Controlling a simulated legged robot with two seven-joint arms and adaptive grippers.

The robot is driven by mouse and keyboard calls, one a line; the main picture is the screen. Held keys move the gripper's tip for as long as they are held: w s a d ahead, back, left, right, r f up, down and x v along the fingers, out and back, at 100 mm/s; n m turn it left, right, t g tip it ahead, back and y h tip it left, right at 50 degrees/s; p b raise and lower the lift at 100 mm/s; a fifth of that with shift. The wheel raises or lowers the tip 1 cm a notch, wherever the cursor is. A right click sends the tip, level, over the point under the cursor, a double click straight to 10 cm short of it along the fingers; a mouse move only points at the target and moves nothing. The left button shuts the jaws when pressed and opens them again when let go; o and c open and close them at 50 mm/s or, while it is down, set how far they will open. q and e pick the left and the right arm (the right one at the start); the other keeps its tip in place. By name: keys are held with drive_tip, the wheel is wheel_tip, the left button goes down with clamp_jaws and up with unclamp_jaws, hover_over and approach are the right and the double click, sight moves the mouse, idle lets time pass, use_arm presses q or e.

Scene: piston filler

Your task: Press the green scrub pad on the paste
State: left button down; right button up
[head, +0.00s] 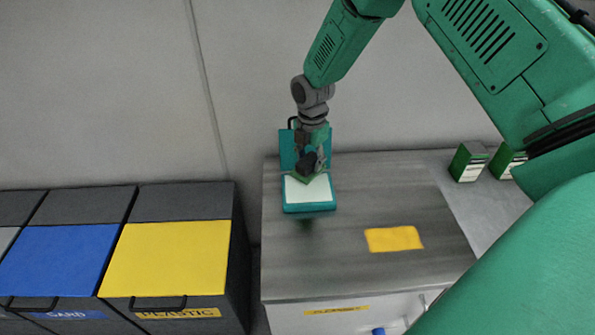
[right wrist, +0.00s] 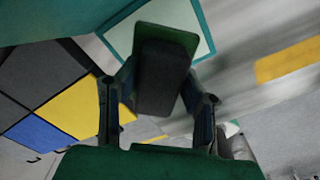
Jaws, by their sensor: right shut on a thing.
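My right gripper (head: 311,163) is shut on the green scrub pad (head: 305,178), pointing down. The pad is over the back part of the white paste (head: 316,190), which fills an open teal tin (head: 309,208) with its lid raised behind. In the right wrist view the fingers (right wrist: 158,98) grip a dark block (right wrist: 160,78) with a green face (right wrist: 165,34), and the pale paste (right wrist: 122,37) shows beyond it. I cannot tell whether the pad touches the paste. My left gripper is not in view.
The tin stands near the back left of a grey metal counter (head: 350,270). A yellow cloth (head: 393,239) lies to the right. Green-and-white boxes (head: 468,162) stand at the back right. Bins with blue (head: 60,262) and yellow (head: 170,258) lids are left of the counter.

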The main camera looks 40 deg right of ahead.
drive_tip(key=shift+w+d+f, duration=0.1)
drive_tip(key=shift+d, duration=0.3)
drive_tip(key=shift+a+f+b, duration=0.2)
drive_tip(key=shift+f+b, duration=0.25)
drive_tip(key=shift+b, duration=0.1)
drive_tip(key=b, duration=0.4)
hover_over(309, 187)
wheel_tip(309, 187, down, 4)
drive_tip(key=shift+w+f, duration=0.1)
drive_tip(key=shift+w, duration=0.05)
drive_tip(key=shift+d+f+b, duration=0.2)
drive_tip(key=shift+f+b, duration=0.2)
drive_tip(key=shift+b, duration=0.05)
drive_tip(key=shift+a+r, duration=0.15)
drive_tip(key=shift+a, duration=0.1)
drive_tip(key=shift+d, duration=0.15)
drive_tip(key=shift+f, duration=0.45)
drive_tip(key=shift+f, duration=0.1)
idle(0.7)
